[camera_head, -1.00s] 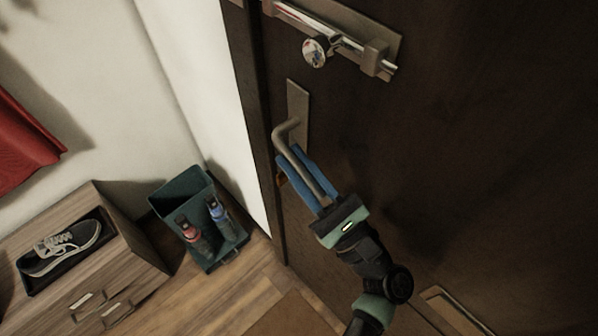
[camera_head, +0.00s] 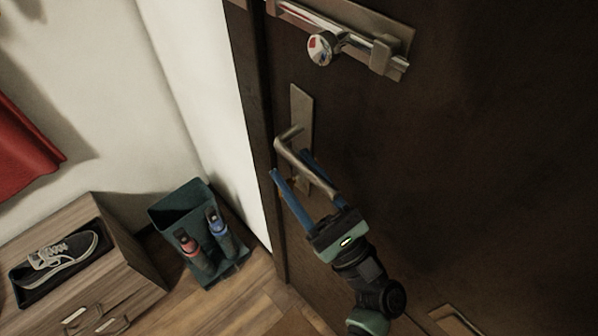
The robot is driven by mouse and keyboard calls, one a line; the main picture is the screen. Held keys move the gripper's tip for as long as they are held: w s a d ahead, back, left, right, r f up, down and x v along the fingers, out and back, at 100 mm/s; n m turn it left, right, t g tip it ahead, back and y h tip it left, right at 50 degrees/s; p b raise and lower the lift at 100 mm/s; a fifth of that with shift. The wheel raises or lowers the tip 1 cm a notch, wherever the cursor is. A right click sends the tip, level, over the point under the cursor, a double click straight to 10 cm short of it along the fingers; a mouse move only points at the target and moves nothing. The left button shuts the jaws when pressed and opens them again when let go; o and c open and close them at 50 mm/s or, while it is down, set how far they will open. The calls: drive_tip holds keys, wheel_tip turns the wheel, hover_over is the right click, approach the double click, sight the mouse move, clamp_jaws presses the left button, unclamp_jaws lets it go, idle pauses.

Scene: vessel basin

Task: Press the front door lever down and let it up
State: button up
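The front door lever (camera_head: 312,168) is a dull metal handle on a narrow upright plate (camera_head: 302,105) on the dark door (camera_head: 460,150). Its arm slants down to the right in the picture, and its free end comes close to the palm of my gripper (camera_head: 289,163). My gripper is open, with its blue fingers apart. One finger shows to the left of the lever. The other is partly hidden behind the lever on its right. I cannot tell whether either finger touches it.
A sliding bolt with a round knob (camera_head: 320,48) sits above the lever. A teal bin (camera_head: 180,208) with two bottles stands on the floor at left. A wooden cabinet (camera_head: 115,285) with a shoe (camera_head: 60,258) on top stands at lower left.

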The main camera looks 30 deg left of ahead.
drive_tip(key=b+v, duration=0.3)
drive_tip(key=v, duration=1)
idle(0.4)
